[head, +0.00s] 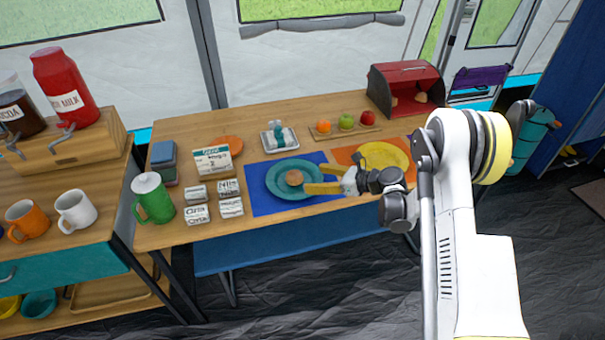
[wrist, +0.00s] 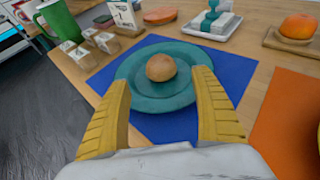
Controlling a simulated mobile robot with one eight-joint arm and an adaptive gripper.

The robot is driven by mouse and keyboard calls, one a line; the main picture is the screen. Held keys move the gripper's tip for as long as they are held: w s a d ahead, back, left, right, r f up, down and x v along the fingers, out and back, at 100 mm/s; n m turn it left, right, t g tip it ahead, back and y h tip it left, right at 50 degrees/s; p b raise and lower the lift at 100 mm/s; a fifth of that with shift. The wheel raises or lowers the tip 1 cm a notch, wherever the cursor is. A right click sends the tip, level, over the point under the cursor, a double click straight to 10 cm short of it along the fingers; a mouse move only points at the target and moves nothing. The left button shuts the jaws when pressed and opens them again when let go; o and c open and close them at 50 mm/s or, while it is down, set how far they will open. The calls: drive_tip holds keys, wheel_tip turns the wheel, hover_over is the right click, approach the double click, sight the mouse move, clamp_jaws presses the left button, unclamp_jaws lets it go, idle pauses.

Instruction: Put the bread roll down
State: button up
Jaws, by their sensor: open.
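The bread roll (head: 294,178) is small, round and brown. It rests on the teal plate (head: 281,192), which lies on a blue placemat (head: 262,207). The roll also shows in the wrist view (wrist: 161,67), near the middle of the teal plate (wrist: 165,104). My gripper (head: 306,179) is open, its yellow fingers pointing at the roll from the right in the head view. In the wrist view the fingers (wrist: 160,85) stand apart on either side, with the roll just beyond their tips. Nothing is held between them.
A yellow plate (head: 383,154) on an orange placemat (head: 346,155) lies to the right. A fruit board (head: 346,133), a red bread bin (head: 405,88) and a butter dish (head: 279,140) stand behind. Small boxes (head: 197,214) and a green pitcher (head: 152,199) are at left.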

drive_tip(key=shift+v, duration=1.45)
drive_tip(key=s+d+r+n+h, duration=0.25)
drive_tip(key=s+r+n, duration=0.25)
drive_tip(key=r, duration=0.4)
drive_tip(key=s+d+r+n+h, duration=0.1)
drive_tip(key=s+r+n+h, duration=0.2)
drive_tip(key=s+r+n, duration=0.5)
drive_tip(key=s+d+r+n+h, duration=0.3)
drive_tip(key=s+d+n, duration=0.1)
drive_tip(key=s, duration=0.6)
drive_tip(key=s+d+r+n+h, duration=0.3)
drive_tip(key=s+n, duration=0.4)
drive_tip(key=s, duration=0.4)
drive_tip(key=shift+d+t, duration=0.3)
drive_tip(key=shift+d, duration=0.6)
